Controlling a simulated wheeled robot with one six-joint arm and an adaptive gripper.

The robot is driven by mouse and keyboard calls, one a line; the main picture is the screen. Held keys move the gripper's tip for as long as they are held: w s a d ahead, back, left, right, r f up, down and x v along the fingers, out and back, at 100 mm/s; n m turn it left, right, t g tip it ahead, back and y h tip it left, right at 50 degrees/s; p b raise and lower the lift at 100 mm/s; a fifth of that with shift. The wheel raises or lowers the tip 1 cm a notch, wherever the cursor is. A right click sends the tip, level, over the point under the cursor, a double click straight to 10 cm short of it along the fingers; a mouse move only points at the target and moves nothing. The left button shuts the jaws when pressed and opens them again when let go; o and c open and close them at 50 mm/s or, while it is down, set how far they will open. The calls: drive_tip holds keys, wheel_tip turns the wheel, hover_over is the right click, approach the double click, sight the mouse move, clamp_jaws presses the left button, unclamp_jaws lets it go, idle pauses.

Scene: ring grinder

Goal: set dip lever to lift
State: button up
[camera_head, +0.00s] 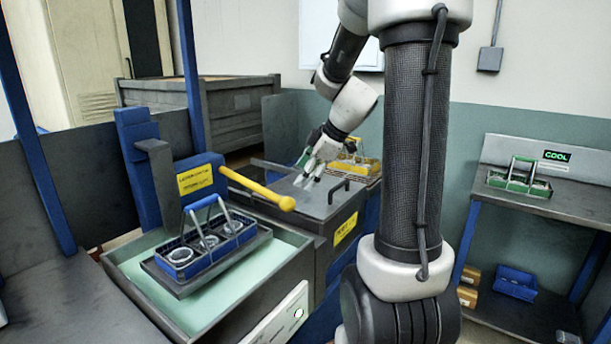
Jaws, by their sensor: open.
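The dip lever is a yellow bar with a round knob end (262,190). My gripper (305,182) is open and empty, to the right of and behind the knob, over a grey lidded box (325,209). It looks apart from the lever.
The lid has a dark handle (339,188). A yellow basket (357,164) stands behind it. A blue bin (515,283) sits below.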

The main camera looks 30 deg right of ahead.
drive_tip(key=shift+a+r, duration=0.1)
drive_tip(key=c, duration=0.3)
drive_tip(key=r, duration=0.1)
drive_tip(key=a+r+m, duration=0.1)
drive_tip(key=s+r, duration=0.1)
drive_tip(key=shift+a, duration=0.25)
drive_tip(key=c, duration=1.1)
drive_tip(key=m, duration=0.3)
drive_tip(key=s+r+m, duration=0.1)
drive_tip(key=m, duration=0.1)
drive_tip(key=shift+d+m+h, duration=0.15)
drive_tip(key=shift+m+h, duration=0.15)
drive_tip(key=shift+h, duration=0.1)
clamp_jaws()
drive_tip(key=w+f+m+h, duration=0.1)
drive_tip(key=w+f+m, duration=0.5)
drive_tip(key=f+m, duration=0.5)
drive_tip(key=m, duration=0.7)
drive_tip(key=shift+d+f+m, duration=0.2)
drive_tip(key=shift+f+m, duration=0.05)
drive_tip(key=shift+m, duration=0.15)
